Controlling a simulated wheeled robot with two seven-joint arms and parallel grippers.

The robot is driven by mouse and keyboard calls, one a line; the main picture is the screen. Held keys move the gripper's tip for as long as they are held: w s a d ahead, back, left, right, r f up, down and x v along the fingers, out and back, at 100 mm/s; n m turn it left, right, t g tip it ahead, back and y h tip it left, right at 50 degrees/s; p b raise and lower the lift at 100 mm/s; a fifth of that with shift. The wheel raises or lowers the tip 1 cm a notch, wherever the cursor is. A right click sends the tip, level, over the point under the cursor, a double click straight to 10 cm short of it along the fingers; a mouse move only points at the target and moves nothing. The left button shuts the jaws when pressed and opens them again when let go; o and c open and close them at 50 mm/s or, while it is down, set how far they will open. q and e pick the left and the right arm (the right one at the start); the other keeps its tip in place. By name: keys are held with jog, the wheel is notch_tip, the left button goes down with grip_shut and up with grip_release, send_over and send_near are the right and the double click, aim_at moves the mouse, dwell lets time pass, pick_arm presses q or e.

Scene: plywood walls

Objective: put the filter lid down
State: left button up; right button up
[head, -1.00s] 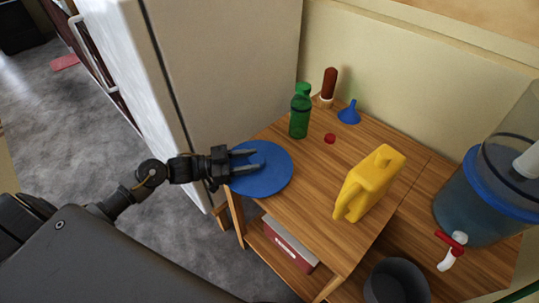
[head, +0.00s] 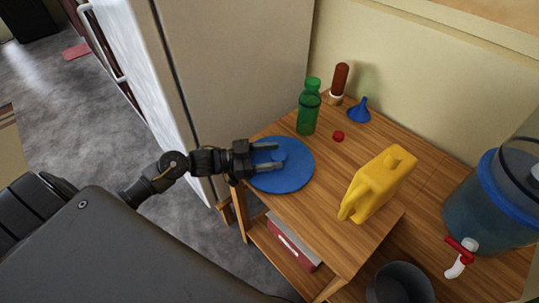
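The filter lid (head: 296,178) is a round, flat blue disc with a raised knob. It lies level over the left end of the wooden table, and I cannot tell whether it touches the top or hovers just above. My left gripper (head: 279,156) reaches in from the left, with its two fingers on either side of the knob. The water filter (head: 490,207), a clear tank with a blue band and a red-and-white tap (head: 460,257), stands at the right, cut off by the frame. My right gripper is not in view.
On the wooden table (head: 315,212) stand a green bottle (head: 308,112), a brown-red bottle (head: 340,82), a blue funnel (head: 359,111), a red cap (head: 338,136) and a yellow jug (head: 378,185). A dark bucket (head: 400,285) is below. A fridge (head: 240,70) stands behind left.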

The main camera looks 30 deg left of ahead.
pick_arm(q)
jog(key=shift+o, duration=0.6)
jog(key=shift+s, duration=0.1)
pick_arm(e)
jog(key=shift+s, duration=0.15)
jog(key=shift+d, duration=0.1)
pick_arm(q)
jog(key=v, duration=1.2)
jog(key=shift+b, duration=0.45)
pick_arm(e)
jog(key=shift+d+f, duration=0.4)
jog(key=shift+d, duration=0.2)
pick_arm(q)
jog(key=shift+r, duration=0.1)
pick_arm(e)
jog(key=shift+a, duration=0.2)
